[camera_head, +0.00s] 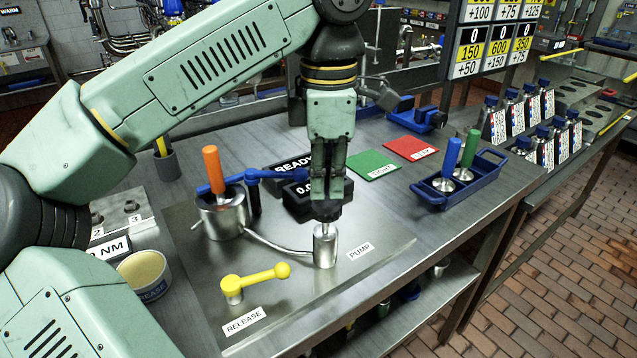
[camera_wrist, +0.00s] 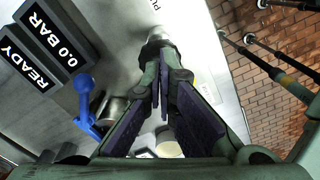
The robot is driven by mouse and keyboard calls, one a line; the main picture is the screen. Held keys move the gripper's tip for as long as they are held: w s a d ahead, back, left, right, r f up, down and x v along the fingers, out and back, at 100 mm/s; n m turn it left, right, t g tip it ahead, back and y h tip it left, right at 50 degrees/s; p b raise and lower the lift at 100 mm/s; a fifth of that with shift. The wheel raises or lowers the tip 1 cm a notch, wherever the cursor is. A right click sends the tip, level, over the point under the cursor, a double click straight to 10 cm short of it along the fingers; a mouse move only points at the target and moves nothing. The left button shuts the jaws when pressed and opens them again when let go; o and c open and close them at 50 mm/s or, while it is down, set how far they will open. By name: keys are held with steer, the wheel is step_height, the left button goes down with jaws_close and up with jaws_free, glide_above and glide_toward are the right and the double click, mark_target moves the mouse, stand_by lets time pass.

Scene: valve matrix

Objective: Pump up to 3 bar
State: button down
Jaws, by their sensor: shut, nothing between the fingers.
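In the wrist view, the closed fingers (camera_wrist: 163,85) reach toward the pump. The display (camera_wrist: 65,45) there reads 0.0 BAR, beside a READY sign (camera_wrist: 22,65). A yellow release lever (camera_head: 256,280) lies at the front left, by a RELEASE label.
A steel pot with an orange handle (camera_head: 213,170) and a blue lever (camera_head: 265,175) stands left of the gripper. Green (camera_head: 372,164) and red (camera_head: 411,148) pads lie behind right. A blue tray (camera_head: 468,196) stands right.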

mark_target(326, 205)
steer(key=shift+f+b, duration=1.35)
steer(key=shift+f, duration=0.8)
steer(key=shift+r, duration=0.2)
steer(key=shift+r+p, duration=1.85)
steer(key=shift+r, duration=0.05)
steer(key=shift+f, duration=0.15)
steer(key=shift+f+b, duration=1.55)
steer(key=shift+f, duration=0.45)
steer(key=shift+r, duration=0.1)
